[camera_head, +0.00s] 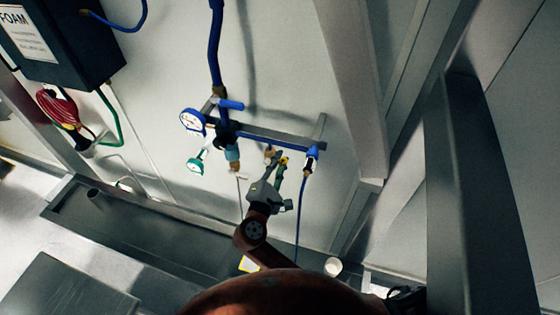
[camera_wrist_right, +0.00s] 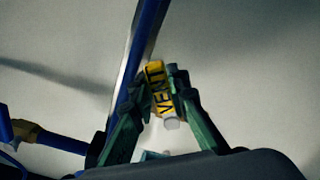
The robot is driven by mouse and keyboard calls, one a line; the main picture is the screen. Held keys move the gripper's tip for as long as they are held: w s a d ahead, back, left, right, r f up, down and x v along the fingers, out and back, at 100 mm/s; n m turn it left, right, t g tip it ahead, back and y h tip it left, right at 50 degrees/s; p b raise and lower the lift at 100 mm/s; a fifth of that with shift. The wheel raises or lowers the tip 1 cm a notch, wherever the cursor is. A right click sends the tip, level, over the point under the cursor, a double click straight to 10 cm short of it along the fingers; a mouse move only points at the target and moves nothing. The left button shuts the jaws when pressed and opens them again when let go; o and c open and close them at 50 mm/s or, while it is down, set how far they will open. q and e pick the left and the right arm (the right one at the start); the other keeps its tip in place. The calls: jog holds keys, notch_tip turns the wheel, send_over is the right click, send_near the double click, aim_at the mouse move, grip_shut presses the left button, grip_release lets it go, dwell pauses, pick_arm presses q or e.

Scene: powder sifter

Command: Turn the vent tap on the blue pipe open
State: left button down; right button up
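The blue pipe (camera_head: 268,137) runs across the wall and also shows in the right wrist view (camera_wrist_right: 148,30). The vent tap has a yellow handle marked VENT (camera_wrist_right: 157,88); in the head view its yellow part (camera_head: 284,160) is small and partly covered by the fingers. My right gripper (camera_head: 279,164) reaches up to it from below. In the right wrist view its two green-grey fingers (camera_wrist_right: 161,84) close in on both sides of the yellow handle and appear to touch it. The tap's body is mostly hidden. My left gripper is not in view.
A pressure gauge (camera_head: 192,120), a teal fitting (camera_head: 196,164) and a blue lever (camera_head: 231,104) sit left of the tap. A blue valve (camera_head: 312,152) with a hose hangs at right. A dark trough (camera_head: 150,226) and white cup (camera_head: 333,267) lie below.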

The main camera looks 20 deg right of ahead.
jog(key=o, duration=0.5)
jog(key=shift+c, duration=0.2)
jog(key=v, duration=0.7)
jog(key=shift+s+a, duration=0.2)
jog(key=shift+c, duration=0.2)
